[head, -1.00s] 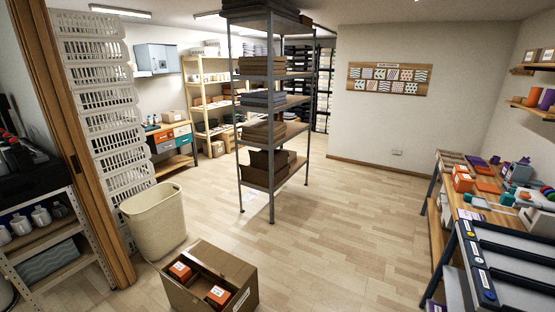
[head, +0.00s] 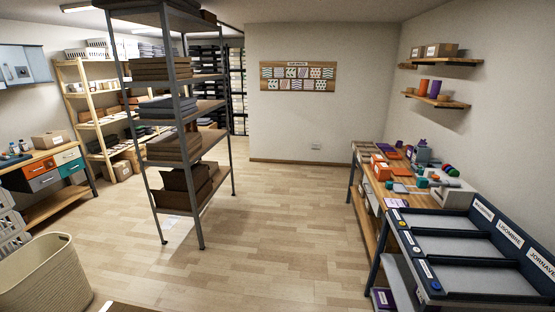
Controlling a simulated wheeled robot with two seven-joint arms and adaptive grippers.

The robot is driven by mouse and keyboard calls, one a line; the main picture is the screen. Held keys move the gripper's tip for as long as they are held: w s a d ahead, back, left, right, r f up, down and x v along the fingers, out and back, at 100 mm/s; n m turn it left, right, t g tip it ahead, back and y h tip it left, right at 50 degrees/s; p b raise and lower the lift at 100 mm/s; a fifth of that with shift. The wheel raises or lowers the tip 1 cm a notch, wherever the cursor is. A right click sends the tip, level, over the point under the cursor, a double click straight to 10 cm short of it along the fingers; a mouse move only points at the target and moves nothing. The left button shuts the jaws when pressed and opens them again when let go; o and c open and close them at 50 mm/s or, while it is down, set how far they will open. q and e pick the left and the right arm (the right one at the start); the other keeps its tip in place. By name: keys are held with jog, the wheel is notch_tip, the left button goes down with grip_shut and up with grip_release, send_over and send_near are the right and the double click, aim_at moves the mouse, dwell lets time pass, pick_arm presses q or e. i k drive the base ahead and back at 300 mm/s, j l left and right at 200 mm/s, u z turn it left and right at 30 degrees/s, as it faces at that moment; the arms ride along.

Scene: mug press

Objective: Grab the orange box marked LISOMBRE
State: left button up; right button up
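Orange boxes (head: 381,171) stand on the wooden workbench on the right; their labels are too small to read, so I cannot tell which is marked LISOMBRE. A dark sorting rack (head: 436,297) at the near right has labelled compartments, and its middle label (head: 509,232) seems to read LISOMBRE. Neither gripper is in view.
A tall grey shelf unit (head: 201,222) stands left of centre. A woven basket (head: 45,275) is at the lower left. The top edge of a cardboard box (head: 128,307) just shows at the bottom. Open wooden floor (head: 270,225) lies between the shelf and the workbench (head: 352,150).

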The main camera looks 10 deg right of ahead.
aim_at(383, 172)
jog(key=i+z, duration=0.65)
jog(key=i, duration=0.15)
jog(key=i+z, duration=0.15)
jog(key=i, duration=0.65)
jog(key=i+j+z, duration=0.2)
jog(key=i, duration=0.2)
jog(key=i+z, duration=0.2)
jog(key=i, duration=0.2)
jog(key=i+j+z, duration=0.1)
jog(key=i+z, duration=0.35)
jog(key=i+j+z, duration=0.2)
jog(key=z, duration=0.3)
jog(key=i+j+z, duration=0.25)
jog(key=z, duration=0.2)
jog(key=i+j+z, duration=0.2)
jog(key=j+z, duration=0.3)
